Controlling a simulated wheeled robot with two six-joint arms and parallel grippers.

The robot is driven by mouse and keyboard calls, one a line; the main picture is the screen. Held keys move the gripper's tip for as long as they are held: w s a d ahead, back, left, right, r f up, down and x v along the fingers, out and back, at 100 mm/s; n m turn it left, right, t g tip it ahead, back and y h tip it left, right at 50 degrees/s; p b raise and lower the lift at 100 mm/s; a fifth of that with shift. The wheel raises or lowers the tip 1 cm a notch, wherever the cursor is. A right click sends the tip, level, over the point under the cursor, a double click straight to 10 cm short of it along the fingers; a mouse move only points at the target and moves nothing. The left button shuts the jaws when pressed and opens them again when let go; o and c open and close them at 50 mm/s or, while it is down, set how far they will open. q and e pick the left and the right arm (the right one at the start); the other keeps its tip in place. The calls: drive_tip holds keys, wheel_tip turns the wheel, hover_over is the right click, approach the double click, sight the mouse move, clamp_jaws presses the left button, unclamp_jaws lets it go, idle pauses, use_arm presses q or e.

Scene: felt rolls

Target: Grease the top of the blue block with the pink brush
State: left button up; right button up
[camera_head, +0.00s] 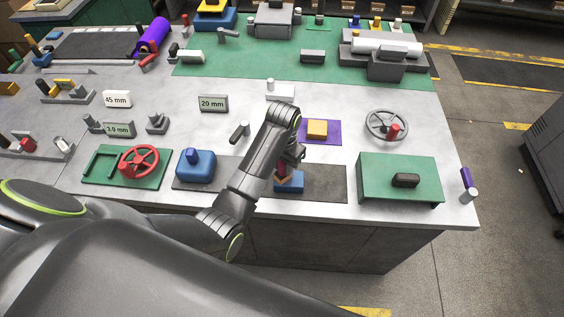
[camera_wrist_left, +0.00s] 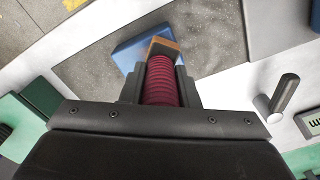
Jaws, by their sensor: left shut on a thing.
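My left gripper (camera_head: 290,160) is shut on a brush with a dark pink-red ribbed handle (camera_wrist_left: 161,80) and an orange-brown head (camera_wrist_left: 163,46). The brush is over the blue block (camera_head: 289,187), which lies on a dark grey mat (camera_head: 325,184) near the front of the bench. In the left wrist view the blue block (camera_wrist_left: 129,54) shows partly behind the brush head. The head overlaps the block in both views; I cannot tell whether they touch. My forearm and gripper hide part of the scene around the block. My right gripper is not in view.
A blue piece with a knob (camera_head: 196,165) stands to the left on a dark mat. An orange block on a purple mat (camera_head: 333,139) lies just behind. A green box (camera_head: 400,192) stands to the right. A dark peg (camera_head: 239,131) lies behind my arm.

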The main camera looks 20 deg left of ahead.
use_arm(q)
drive_tip(key=shift+s+d+r, duration=0.1)
drive_tip(key=shift+s+d, duration=0.3)
drive_tip(key=shift+d, duration=0.3)
drive_tip(key=shift+s+d, duration=0.4)
drive_tip(key=shift+d, duration=0.3)
drive_tip(key=shift+w+a, duration=0.1)
drive_tip(key=shift+a, duration=0.05)
drive_tip(key=shift+w+a, duration=0.4)
drive_tip(key=shift+a, duration=0.35)
drive_tip(key=shift+w+a, duration=0.4)
drive_tip(key=shift+a, duration=0.35)
drive_tip(key=shift+s+d, duration=0.1)
drive_tip(key=shift+d, duration=0.1)
drive_tip(key=shift+s+d+f, duration=0.15)
drive_tip(key=shift+s+d, duration=0.3)
drive_tip(key=shift+d, duration=0.25)
drive_tip(key=shift+s+d+f, duration=0.1)
drive_tip(key=shift+s+d, duration=0.35)
drive_tip(key=shift+d, duration=0.25)
